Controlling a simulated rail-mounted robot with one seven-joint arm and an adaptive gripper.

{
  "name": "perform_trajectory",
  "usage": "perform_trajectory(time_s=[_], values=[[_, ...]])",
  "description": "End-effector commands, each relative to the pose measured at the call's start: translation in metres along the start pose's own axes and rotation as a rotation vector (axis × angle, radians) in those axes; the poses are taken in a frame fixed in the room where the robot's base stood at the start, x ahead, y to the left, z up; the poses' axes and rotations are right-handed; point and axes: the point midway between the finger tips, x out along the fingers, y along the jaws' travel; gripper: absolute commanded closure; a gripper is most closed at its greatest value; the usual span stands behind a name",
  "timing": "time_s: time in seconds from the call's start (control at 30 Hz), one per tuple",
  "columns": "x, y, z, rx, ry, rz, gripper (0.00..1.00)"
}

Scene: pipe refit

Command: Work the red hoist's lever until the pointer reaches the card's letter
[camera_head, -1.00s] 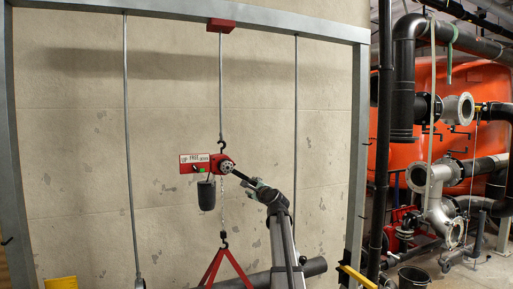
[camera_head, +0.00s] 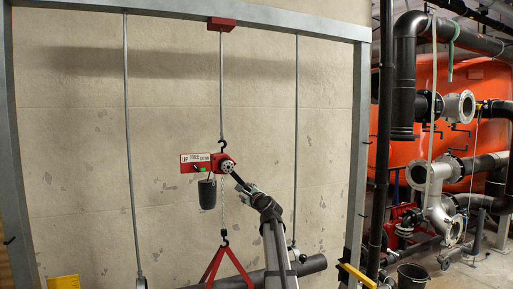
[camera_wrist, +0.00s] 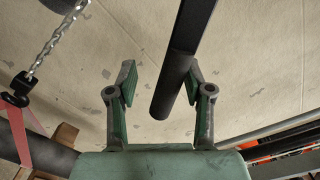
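The red hoist (camera_head: 222,163) hangs from a hook and rod, with a small UP/FREE/DOWN sign (camera_head: 193,158) at its left. Its black lever (camera_head: 240,181) slants down and right to my gripper (camera_head: 254,194). In the wrist view, the lever (camera_wrist: 180,65) comes down between the spread fingers of my gripper (camera_wrist: 160,93), nearer the right finger; I cannot tell if it touches. A clear gap shows at the left finger. Below the hoist, a chain and hook (camera_head: 225,238) carry a red sling (camera_head: 227,266) around a dark pipe (camera_head: 314,264). I cannot make out the pointer or the card's letter.
A dark cylinder (camera_head: 207,194) hangs beside the hoist. Thin rods (camera_head: 129,140) hang on either side inside the grey frame (camera_head: 357,150). Yellow pieces show at the lower left (camera_head: 65,282) and lower right (camera_head: 357,275). Flanged pipes and a bucket (camera_head: 412,276) stand at the right.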

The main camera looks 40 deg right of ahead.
Motion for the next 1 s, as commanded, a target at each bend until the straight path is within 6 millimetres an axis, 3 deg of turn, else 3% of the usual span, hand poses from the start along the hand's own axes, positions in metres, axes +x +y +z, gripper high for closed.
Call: perform_trajectory(time_s=[0.3,0.73,1.0], values=[[0.001,-0.032,-0.009,-0.101,0.002,-0.004,0.5],[0.0,-0.038,-0.009,-0.116,0.003,-0.006,0.5],[0.001,-0.063,-0.008,-0.192,0.003,-0.007,0.5]])
